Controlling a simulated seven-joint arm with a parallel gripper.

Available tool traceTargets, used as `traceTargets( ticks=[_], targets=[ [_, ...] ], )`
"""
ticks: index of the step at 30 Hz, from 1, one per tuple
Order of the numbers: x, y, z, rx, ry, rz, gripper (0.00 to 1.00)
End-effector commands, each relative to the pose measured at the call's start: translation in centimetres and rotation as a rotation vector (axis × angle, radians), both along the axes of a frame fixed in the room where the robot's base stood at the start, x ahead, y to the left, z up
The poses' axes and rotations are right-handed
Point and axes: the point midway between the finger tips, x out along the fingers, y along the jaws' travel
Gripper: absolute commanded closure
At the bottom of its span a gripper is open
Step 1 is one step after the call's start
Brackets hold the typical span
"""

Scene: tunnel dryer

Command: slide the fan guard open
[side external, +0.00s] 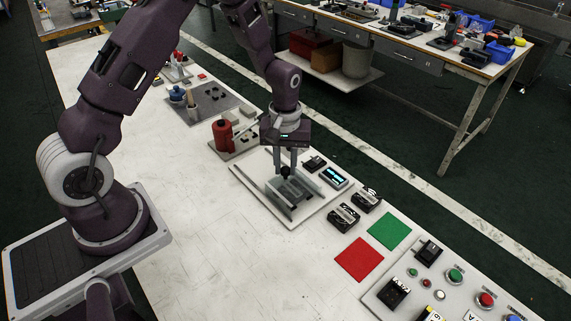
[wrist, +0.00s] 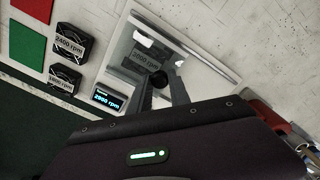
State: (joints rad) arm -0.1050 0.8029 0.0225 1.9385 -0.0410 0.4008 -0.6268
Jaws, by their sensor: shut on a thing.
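The fan guard (wrist: 140,40) is a clear sliding panel with a round black knob (wrist: 159,79). It sits on a white base plate (side external: 250,186) on the bench, and a block labelled 2400 rpm (wrist: 147,62) shows through it. My gripper (side external: 285,170) points down over the plate. Its fingers (wrist: 162,88) are shut on the black knob, which also shows in the side external view (side external: 286,172). A lit display (wrist: 107,99) reading 2000 rpm is beside the guard. How far the guard stands along its track I cannot tell.
Two black rpm blocks (side external: 344,217) (side external: 366,200) stand beside the plate. A green square (side external: 388,231) and a red square (side external: 358,260) lie beyond them. A red cylinder (side external: 223,135) stands on the other side. The bench front (side external: 200,240) is clear.

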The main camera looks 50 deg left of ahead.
Motion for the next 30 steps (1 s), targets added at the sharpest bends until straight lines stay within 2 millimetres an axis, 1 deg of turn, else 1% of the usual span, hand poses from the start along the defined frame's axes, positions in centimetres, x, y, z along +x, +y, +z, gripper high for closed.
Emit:
traceTargets(
  ticks=[5, 8, 11, 15, 18, 21, 24, 30],
  targets=[
    [0.0, 0.1, 0.1, -0.001, -0.001, 0.000, 1.00],
    [0.1, 1.3, 0.1, 0.000, -0.001, 0.005, 1.00],
    [0.1, 4.0, 0.1, 0.001, -0.002, 0.009, 1.00],
    [0.1, 8.1, 0.1, 0.001, -0.002, 0.009, 1.00],
    [0.1, 10.4, 0.1, 0.000, -0.003, 0.007, 1.00],
    [0.1, 12.0, 0.1, 0.001, -0.004, 0.004, 1.00],
    [0.1, 12.8, 0.1, 0.001, -0.004, 0.002, 1.00],
    [0.1, 13.2, 0.1, 0.004, -0.004, 0.001, 1.00]
  ],
)
